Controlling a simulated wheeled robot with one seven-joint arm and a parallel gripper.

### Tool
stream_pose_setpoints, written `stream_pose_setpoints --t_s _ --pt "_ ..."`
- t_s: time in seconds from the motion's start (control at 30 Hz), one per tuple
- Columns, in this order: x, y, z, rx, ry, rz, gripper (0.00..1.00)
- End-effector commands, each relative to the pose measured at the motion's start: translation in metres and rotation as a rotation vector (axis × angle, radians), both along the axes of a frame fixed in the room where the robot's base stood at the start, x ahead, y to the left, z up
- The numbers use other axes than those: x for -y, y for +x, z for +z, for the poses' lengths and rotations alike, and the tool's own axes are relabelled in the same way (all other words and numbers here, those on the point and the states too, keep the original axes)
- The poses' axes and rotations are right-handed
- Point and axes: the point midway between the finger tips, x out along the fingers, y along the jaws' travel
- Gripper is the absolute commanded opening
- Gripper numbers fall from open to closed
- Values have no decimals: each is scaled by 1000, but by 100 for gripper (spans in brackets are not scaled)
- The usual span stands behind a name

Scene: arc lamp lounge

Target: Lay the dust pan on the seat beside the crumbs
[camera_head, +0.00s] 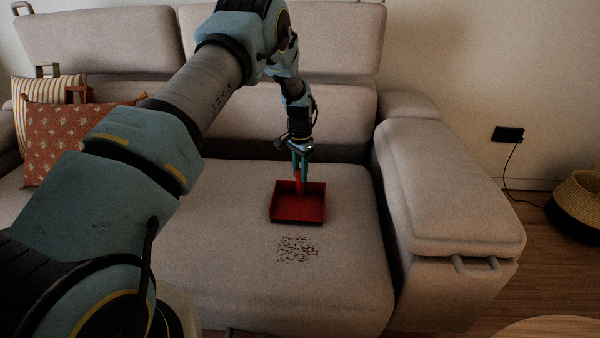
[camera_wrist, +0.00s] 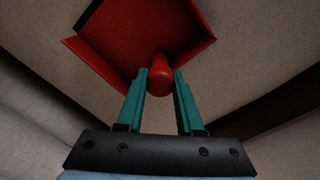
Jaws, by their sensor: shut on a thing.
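A red dust pan (camera_head: 298,207) is at the seat (camera_head: 200,250) of the sofa, just behind a patch of dark crumbs (camera_head: 297,249). Its open side faces the crumbs and its handle points up and back. My gripper (camera_head: 300,158) is shut on the handle from above. The wrist view shows the red handle (camera_wrist: 160,76) between the two green fingers (camera_wrist: 160,95), with the pan (camera_wrist: 148,35) beyond. I cannot tell whether the pan's underside touches the seat. The crumbs do not show in the wrist view.
The sofa's armrest (camera_head: 450,190) rises to the right of the seat and the backrest (camera_head: 340,115) stands behind. A patterned red cushion (camera_head: 70,138) and a striped cushion (camera_head: 45,90) lie at the left. The seat in front of and left of the crumbs is clear.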

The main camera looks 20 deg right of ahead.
Motion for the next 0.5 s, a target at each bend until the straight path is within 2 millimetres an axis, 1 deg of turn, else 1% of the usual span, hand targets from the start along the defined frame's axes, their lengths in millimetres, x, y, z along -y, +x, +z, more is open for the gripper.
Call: stream_pose_setpoints --t_s 0.17,0.2,0.43,0.5 --pt "0 0 -4 0 1 0 0" --pt "0 0 -3 0 1 0 40" --pt "0 0 -3 0 1 0 66" --pt "0 0 -3 0 1 0 66"
